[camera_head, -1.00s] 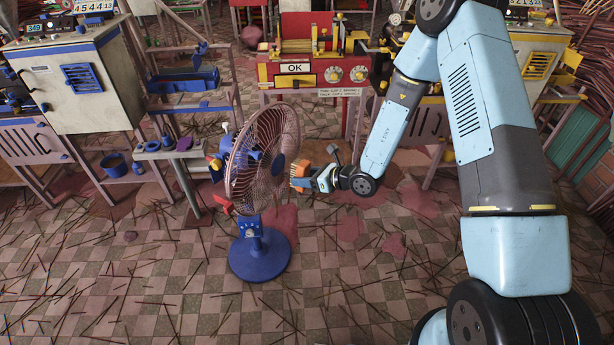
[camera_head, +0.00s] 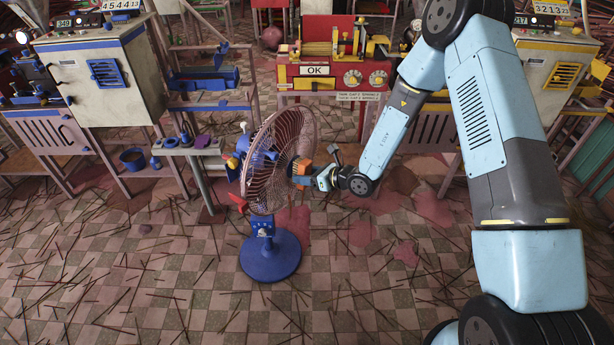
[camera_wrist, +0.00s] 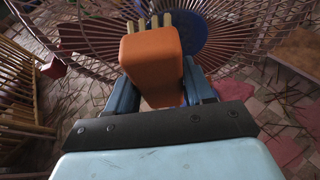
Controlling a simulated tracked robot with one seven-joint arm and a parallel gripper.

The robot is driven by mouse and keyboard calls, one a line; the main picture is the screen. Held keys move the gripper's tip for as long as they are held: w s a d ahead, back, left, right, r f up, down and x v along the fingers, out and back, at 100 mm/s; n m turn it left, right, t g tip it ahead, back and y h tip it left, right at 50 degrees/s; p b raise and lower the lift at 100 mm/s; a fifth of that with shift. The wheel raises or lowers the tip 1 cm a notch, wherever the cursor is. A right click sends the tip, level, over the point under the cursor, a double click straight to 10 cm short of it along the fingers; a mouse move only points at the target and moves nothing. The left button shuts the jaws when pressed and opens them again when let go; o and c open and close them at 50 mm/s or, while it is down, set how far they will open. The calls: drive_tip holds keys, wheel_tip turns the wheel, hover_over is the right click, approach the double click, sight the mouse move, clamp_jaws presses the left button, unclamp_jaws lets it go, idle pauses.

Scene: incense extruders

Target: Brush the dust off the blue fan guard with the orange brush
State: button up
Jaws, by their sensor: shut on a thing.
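The fan stands upright on a round blue base (camera_head: 270,256), with its wire guard (camera_head: 271,150) facing my arm's side. The guard looks coppery, with blue parts at its hub, and spreads across the top of the wrist view (camera_wrist: 75,38). My gripper (camera_head: 315,175) is at the right edge of the guard, shut on the orange brush (camera_head: 302,168). In the wrist view the brush's orange block (camera_wrist: 152,62) sits between the blue fingers, with pale bristle tufts pointing at the guard wires. The tufts look at or very close to the wires; contact is unclear. Dust is not distinguishable.
A red machine with an OK sign (camera_head: 315,70) stands behind the fan. A grey cabinet (camera_head: 105,80) and a small side table (camera_head: 185,147) are at left. Thin sticks litter the checkered floor (camera_head: 150,270); red powder patches lie behind the fan.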

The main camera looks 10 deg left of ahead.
drive_tip(key=shift+w+a, duration=0.2)
drive_tip(key=shift+a, duration=0.3)
drive_tip(key=shift+w+a, duration=0.15)
drive_tip(key=shift+a, duration=0.35)
idle(0.7)
drive_tip(key=shift+w+d, duration=0.1)
drive_tip(key=shift+w, duration=0.05)
drive_tip(key=w, duration=0.1)
drive_tip(key=w+d, duration=0.1)
drive_tip(key=w, duration=0.1)
drive_tip(key=shift+w+d, duration=0.1)
drive_tip(key=shift+w, duration=0.15)
drive_tip(key=shift+s, duration=0.1)
